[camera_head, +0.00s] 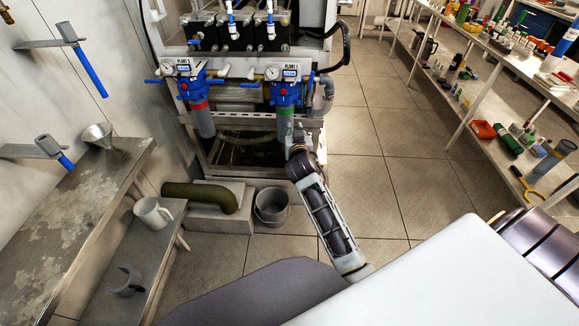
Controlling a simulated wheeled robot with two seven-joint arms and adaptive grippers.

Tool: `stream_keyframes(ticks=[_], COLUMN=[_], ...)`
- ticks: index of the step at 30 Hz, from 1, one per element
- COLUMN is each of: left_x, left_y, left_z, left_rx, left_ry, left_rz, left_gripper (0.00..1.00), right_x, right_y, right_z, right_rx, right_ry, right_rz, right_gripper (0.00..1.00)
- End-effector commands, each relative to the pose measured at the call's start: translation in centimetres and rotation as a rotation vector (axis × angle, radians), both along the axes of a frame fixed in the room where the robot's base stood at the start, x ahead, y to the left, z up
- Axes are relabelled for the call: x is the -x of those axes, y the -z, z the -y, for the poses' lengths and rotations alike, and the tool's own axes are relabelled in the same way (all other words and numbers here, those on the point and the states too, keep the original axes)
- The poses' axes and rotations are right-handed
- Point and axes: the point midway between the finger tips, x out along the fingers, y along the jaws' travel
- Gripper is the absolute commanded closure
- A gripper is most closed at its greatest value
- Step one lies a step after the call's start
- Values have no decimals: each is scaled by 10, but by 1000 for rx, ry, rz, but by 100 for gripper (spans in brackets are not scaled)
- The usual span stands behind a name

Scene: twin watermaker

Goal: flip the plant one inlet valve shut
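Two blue-topped filter units hang on the grey rack, each with a gauge and a small display. The left unit (194,92) has a red band. Blue lever handles stick out on both sides of the unit heads, including one left of the right unit (250,85); I cannot tell which is the inlet valve. My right gripper (294,143) is just below and in front of the right unit. Its fingers are too small to read. My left gripper is out of view.
A metal bench (70,205) stands on the left with a funnel (97,134) and a mug (152,213). Cluttered shelves line the right. The tiled floor between is clear.

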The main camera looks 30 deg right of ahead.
Motion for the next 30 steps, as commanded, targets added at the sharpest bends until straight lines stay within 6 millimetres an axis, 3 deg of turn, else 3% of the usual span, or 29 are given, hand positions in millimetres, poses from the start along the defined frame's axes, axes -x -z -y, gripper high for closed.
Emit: stream_keyframes(ticks=[30], left_x=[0], left_y=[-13], left_z=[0], left_rx=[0], left_ry=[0], left_rz=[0], left_gripper=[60], right_x=[6], right_y=[119], right_z=[-22], right_rx=[24], right_ry=[-108], right_rz=[-203], right_gripper=[79])
